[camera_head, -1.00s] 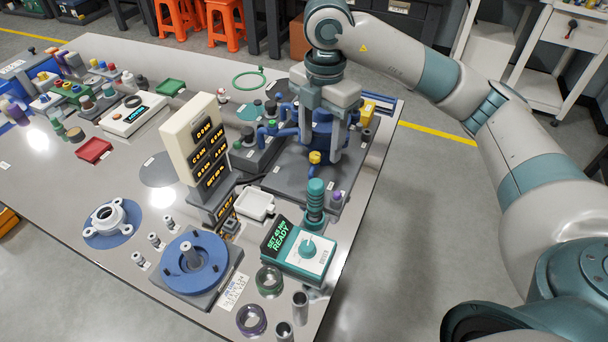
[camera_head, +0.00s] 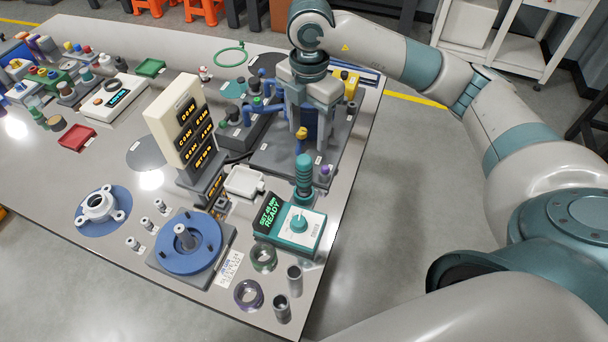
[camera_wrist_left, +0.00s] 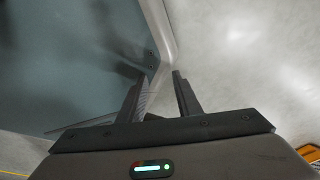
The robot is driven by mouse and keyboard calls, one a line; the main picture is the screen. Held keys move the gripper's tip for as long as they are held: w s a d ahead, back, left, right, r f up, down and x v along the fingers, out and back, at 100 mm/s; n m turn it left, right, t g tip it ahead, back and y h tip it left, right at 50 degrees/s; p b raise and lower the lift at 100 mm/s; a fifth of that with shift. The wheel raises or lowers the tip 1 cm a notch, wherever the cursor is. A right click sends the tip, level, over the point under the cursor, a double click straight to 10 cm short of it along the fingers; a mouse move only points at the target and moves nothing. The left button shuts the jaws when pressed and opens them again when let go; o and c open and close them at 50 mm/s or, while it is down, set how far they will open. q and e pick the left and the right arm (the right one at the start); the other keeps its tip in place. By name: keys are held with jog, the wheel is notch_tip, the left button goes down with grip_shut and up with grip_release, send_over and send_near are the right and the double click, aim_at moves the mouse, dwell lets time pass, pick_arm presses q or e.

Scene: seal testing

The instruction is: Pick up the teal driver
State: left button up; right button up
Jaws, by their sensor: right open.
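The teal driver (camera_head: 304,178) stands upright behind the teal-and-white unit with a green READY display, near the right edge of the table. My right gripper (camera_head: 312,132) points down beyond and above the driver in the head view. Its fingers are apart and do not hold the driver. A small yellow-topped part (camera_head: 301,133) shows near the fingers. My left gripper (camera_wrist_left: 162,88) shows only in the left wrist view, with its two fingers apart and nothing between them. It is away from the driver, which that view does not show.
The READY unit (camera_head: 290,229) stands just in front of the driver. A dark plate with blue fixtures (camera_head: 265,155) lies under and beside the right gripper. A tall display panel (camera_head: 180,120), a blue round fixture (camera_head: 187,245) and metal cylinders (camera_head: 282,308) stand nearby.

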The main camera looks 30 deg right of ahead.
aim_at(306, 157)
notch_tip(306, 157, down, 7)
jog(key=shift+r+p, duration=0.2)
jog(key=shift+p, duration=0.65)
pick_arm(q)
jog(key=shift+g, duration=0.8)
jog(key=shift+s+a+r, duration=0.15)
jog(key=shift+s+a, duration=0.2)
jog(key=shift+s, duration=0.55)
jog(key=shift+s+a+r, duration=0.1)
jog(key=shift+s+a, duration=0.25)
jog(key=shift+s, duration=0.55)
jog(key=shift+s+a+r, duration=0.15)
jog(key=shift+s+a, duration=0.2)
jog(key=shift+s, duration=0.55)
pick_arm(e)
jog(key=shift+f, duration=0.55)
jog(key=shift+a+f+p, duration=0.25)
jog(key=shift+f+p, duration=0.15)
jog(key=shift+p, duration=0.1)
jog(key=f, duration=0.1)
jog(key=f+p, duration=0.1)
jog(key=f, duration=0.1)
jog(key=shift+s+a, duration=0.2)
jog(key=shift+a, duration=0.15)
jog(key=shift+f+p, duration=0.35)
jog(key=shift+f, duration=0.35)
pick_arm(q)
notch_tip(306, 157, up, 3)
jog(key=shift+f, duration=0.2)
